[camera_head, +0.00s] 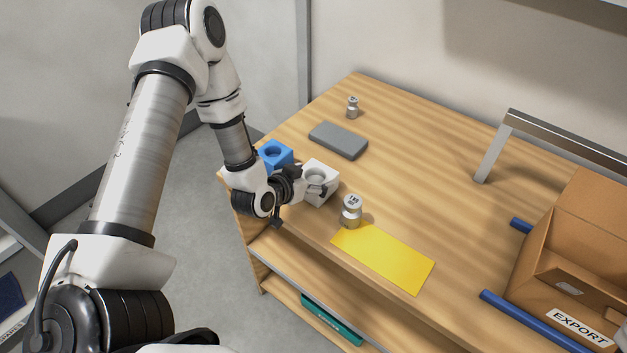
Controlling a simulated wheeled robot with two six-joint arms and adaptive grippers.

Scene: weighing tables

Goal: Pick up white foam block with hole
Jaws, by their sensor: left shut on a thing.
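The white foam block (323,188) with a round hole in its top is near the left front edge of the wooden table, just right of the blue block. My left gripper (310,186) reaches it from the left and is shut on it. The gripper hides part of the block's left side. I cannot tell whether the block rests on the table or is slightly raised. My right gripper does not show.
A blue block with a hole (275,154) stands close behind my left wrist. A metal weight (351,212) stands by the yellow sheet (385,258). A grey slab (338,140) and smaller weight (352,107) lie farther back. An EXPORT carton (560,285) and metal frame (493,150) are right.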

